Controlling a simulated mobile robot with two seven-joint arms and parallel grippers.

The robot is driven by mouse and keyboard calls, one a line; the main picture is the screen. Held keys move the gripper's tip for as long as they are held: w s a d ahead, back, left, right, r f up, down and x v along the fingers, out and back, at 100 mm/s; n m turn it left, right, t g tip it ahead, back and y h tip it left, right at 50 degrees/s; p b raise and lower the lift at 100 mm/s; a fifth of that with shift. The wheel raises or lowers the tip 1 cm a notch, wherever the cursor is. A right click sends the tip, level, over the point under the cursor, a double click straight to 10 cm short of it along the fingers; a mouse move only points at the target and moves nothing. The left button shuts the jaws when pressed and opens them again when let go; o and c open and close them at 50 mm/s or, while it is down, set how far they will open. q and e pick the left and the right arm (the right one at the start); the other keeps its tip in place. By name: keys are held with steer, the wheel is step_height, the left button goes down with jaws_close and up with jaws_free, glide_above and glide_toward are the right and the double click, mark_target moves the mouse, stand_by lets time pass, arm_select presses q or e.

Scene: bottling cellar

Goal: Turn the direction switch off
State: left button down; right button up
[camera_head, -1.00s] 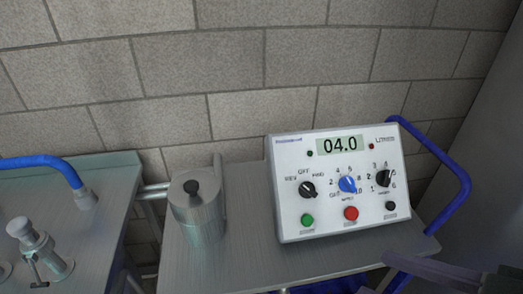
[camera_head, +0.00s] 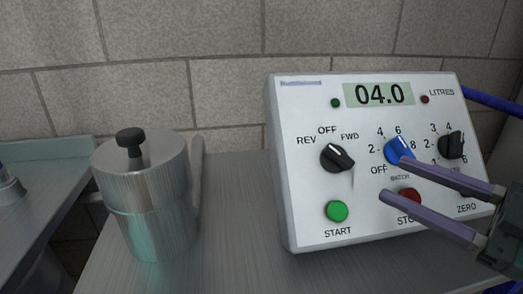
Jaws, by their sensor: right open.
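The direction switch (camera_head: 337,158) is a black knob at the left of the white control panel (camera_head: 285,190), with REV, OFF and FWD printed around its top. Its grip bar slants from the upper left, on the REV side, to the lower right; I cannot tell for certain which end is the pointer. My right gripper (camera_head: 392,178) comes in from the right with two purple fingers, open and empty. Its fingertips are in front of the panel, right of the direction switch and apart from it, partly covering the blue knob (camera_head: 397,150) and red stop button (camera_head: 409,194). My left gripper is not in view.
The display (camera_head: 379,94) reads 04.0. A green start button (camera_head: 337,211) is below the switch, and another black knob (camera_head: 450,145) is at right. A metal canister (camera_head: 145,195) stands left of the panel, with bare steel top (camera_head: 235,220) between.

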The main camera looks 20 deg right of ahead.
mark_target(344, 158)
steer(key=b+x, duration=0.1)
steer(key=x, duration=0.5)
steer(key=shift+w+a+b, duration=0.15)
steer(key=shift+w+b, duration=0.15)
steer(key=shift+w, duration=0.1)
steer(key=shift+w+a, duration=0.2)
steer(key=shift+w, duration=0.25)
jaws_close()
